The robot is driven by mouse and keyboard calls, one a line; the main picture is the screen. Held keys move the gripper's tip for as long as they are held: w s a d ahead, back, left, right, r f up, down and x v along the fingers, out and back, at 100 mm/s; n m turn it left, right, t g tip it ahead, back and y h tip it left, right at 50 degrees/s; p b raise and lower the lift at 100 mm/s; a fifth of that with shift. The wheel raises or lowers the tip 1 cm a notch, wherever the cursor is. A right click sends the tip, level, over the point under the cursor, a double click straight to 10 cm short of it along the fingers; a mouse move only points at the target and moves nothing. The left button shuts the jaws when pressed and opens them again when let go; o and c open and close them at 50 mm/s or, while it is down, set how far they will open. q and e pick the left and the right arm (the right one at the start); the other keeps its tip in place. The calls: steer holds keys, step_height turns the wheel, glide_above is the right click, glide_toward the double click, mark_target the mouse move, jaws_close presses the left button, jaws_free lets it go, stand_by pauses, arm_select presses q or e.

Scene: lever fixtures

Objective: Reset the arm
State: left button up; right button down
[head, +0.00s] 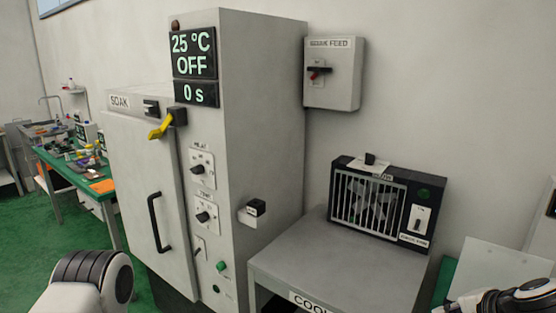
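A tall grey oven cabinet labelled SOAK (262,130) stands in the middle of the head view. Its display (194,55) reads 25 °C, OFF and 0 s. A yellow-ended lever (160,129) sits at the upper door edge and slants down to the left. The door (140,190) with its black handle (158,222) looks closed. Knob panels (202,168) and a green button (221,266) are on the front. My arm links show at the bottom left and bottom right corners, apart from the cabinet. Neither gripper is visible.
A grey wall box (333,75) has a red-and-black switch. A black fan unit (385,200) with a white switch stands on the grey table labelled COOL (330,262). A green bench (75,175) with small items is at the left. Green floor lies at the left.

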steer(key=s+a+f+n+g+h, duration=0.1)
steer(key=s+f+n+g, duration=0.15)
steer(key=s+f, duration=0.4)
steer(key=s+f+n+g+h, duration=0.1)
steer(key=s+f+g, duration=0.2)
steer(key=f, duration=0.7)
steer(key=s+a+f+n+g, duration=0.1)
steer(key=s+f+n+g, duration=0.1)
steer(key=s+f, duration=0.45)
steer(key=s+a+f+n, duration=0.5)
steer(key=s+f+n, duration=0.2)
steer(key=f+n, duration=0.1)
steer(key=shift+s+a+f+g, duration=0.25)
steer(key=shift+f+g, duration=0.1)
